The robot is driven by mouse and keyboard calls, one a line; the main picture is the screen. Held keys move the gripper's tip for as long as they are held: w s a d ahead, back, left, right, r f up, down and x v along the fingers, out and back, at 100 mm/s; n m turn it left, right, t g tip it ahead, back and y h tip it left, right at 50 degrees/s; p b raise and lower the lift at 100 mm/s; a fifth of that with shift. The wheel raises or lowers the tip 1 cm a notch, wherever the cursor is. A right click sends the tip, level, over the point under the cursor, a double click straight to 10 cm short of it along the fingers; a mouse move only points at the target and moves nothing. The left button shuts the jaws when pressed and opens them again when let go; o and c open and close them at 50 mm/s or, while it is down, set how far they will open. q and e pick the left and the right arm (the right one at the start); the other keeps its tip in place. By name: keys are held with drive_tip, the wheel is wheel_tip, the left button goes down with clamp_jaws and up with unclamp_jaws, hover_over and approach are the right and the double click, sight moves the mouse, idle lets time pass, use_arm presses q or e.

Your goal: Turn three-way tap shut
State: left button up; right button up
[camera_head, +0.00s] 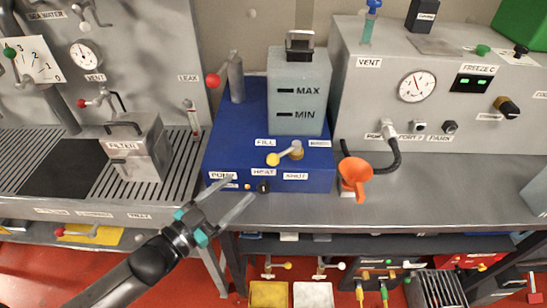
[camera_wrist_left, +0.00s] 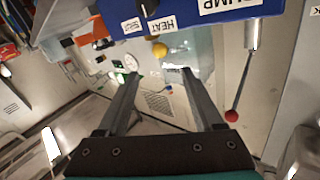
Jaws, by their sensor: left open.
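The three-way tap (camera_head: 296,150) is a brass body on top of the blue box (camera_head: 225,150) in the head view. Its lever ends in a yellow ball (camera_head: 273,159) and points left and slightly toward me, below the FILL label (camera_head: 265,142). The SHUT label (camera_head: 295,176) is on the near side of the tap. My left gripper (camera_head: 244,189) is open and empty, with its fingertips before the box's front edge near the PUMP and HEAT labels. Its two fingers (camera_wrist_left: 159,74) are spread in the left wrist view, below the blue panel. My right gripper is not shown.
A grey MAX/MIN tank (camera_head: 298,95) stands behind the tap. A red-ball lever (camera_head: 213,80) is at the box's back left. A black knob (camera_head: 264,187) is on the front face.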

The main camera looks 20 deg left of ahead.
sight(273, 157)
use_arm(q)
drive_tip(key=x, duration=1.3)
drive_tip(key=shift+w+b, duration=0.2)
drive_tip(key=shift+b, duration=0.15)
drive_tip(key=shift+d, duration=0.1)
drive_tip(key=shift+c, duration=0.3)
clamp_jaws()
idle(0.6)
